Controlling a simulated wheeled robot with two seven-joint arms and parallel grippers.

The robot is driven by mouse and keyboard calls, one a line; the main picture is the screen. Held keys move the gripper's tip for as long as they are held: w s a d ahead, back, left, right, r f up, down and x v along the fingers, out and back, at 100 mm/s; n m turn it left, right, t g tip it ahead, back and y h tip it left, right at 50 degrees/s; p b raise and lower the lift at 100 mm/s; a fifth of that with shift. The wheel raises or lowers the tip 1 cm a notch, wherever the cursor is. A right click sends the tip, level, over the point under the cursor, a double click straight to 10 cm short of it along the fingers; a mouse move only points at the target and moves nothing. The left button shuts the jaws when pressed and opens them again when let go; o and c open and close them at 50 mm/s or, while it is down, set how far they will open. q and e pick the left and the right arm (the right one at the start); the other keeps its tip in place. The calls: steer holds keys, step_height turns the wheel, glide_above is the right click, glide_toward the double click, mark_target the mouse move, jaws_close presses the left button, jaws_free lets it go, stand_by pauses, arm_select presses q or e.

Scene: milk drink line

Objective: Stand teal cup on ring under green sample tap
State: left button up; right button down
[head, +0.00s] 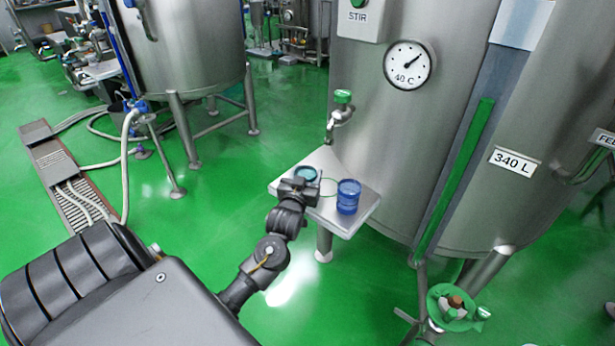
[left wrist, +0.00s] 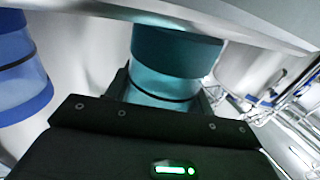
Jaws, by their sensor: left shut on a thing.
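The teal cup (head: 306,174) is at the back left part of the small steel shelf, and my left gripper (head: 299,187) is shut on it. In the left wrist view the teal cup (left wrist: 176,52) stands between the fingers, with a dark band around it. The thin green ring (head: 329,181) lies on the shelf just right of the cup, partly hidden by my gripper. The green sample tap (head: 341,115) sticks out from the tank above the back of the shelf. I cannot tell whether the cup touches the shelf. My right gripper is not in view.
A blue cup (head: 348,197) stands on the steel shelf (head: 353,225), right of the ring; it also shows in the left wrist view (left wrist: 20,70). The large tank (head: 385,130) rises close behind. A green-rimmed holder (head: 450,307) with small items is at lower right.

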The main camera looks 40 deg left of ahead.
arm_select(q)
steer(key=o, duration=1)
steer(key=shift+f, duration=0.1)
steer(key=shift+r, duration=0.25)
steer(key=v, duration=1.2)
steer(key=shift+f, duration=0.2)
